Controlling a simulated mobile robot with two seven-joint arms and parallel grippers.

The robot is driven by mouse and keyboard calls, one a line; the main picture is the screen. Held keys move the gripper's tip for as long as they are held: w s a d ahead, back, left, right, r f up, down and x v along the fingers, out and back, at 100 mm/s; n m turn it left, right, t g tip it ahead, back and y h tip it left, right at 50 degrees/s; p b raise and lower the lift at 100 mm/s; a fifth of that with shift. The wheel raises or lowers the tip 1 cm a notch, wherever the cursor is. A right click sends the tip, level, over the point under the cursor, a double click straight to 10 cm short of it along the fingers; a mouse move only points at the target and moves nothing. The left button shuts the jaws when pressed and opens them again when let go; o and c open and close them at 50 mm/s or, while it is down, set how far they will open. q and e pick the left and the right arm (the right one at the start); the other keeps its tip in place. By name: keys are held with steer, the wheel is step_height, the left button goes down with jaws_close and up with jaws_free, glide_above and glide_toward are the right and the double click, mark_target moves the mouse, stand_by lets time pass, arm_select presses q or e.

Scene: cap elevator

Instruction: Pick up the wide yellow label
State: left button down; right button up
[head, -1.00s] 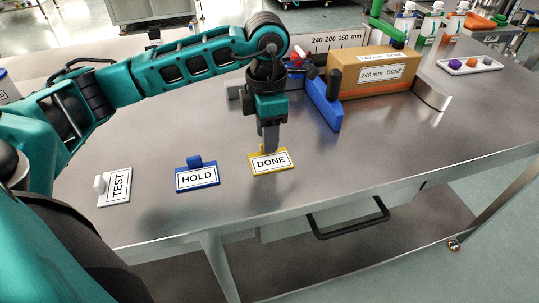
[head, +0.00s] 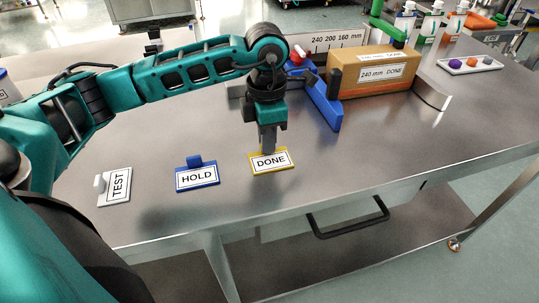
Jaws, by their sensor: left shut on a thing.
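The wide yellow label (head: 271,162) reads DONE and lies at the front middle of the metal table. My left gripper (head: 268,150) points down at the label's back edge and is shut on its upright grip, which the fingers mostly hide. The label appears to be at or very near the table top; I cannot tell whether there is a gap beneath it. My right gripper is not in view.
A blue HOLD label (head: 197,178) and a white TEST label (head: 115,187) lie to the left. A white tray (head: 470,64) is at the far right. The table's right front is clear.

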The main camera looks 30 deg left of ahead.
arm_select(q)
step_height(320, 180, up, 20)
steer(key=p, duration=0.3)
stand_by(0.4)
steer(key=shift+w, duration=0.1)
